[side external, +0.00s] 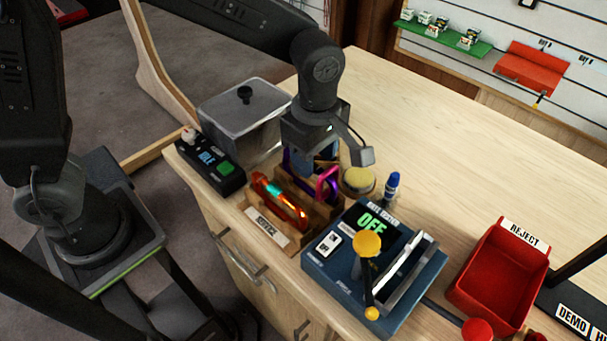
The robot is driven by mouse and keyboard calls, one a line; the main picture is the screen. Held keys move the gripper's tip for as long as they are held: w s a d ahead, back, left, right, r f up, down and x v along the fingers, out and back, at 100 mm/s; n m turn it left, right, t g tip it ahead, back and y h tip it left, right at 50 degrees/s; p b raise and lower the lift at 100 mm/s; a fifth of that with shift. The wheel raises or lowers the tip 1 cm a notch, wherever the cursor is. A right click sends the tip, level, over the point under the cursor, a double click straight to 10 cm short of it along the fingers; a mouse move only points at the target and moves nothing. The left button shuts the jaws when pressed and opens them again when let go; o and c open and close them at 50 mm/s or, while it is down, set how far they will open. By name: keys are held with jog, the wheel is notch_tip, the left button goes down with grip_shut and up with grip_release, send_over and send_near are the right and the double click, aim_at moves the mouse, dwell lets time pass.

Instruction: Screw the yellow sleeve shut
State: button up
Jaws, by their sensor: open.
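A wooden rack (322,212) near the table's front edge holds several carabiners. An orange carabiner (285,205) with a teal part lies at its front. A pink carabiner (329,184) and a purple carabiner (290,162) stand behind it, partly covered by my gripper. I cannot make out a yellow sleeve on any of them; it may be hidden behind my gripper. My gripper (338,158) is open, low over the back of the rack. One finger shows at its right; the space between the fingers is mostly hidden. I cannot tell whether it touches a carabiner.
A lidded grey bin (245,112) and a black box with a green button (211,167) stand left of the rack. A round tin (358,181), a blue bottle (392,187) and a blue tester with a yellow-knobbed lever (335,278) stand right. Further right is a red reject tray (468,292). The table behind is clear.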

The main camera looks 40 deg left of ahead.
jog(key=shift+w, duration=0.65)
jog(key=shift+f, duration=0.4)
jog(key=shift+s, duration=0.8)
notch_tip(320, 180, up, 10)
dwell(0.6)
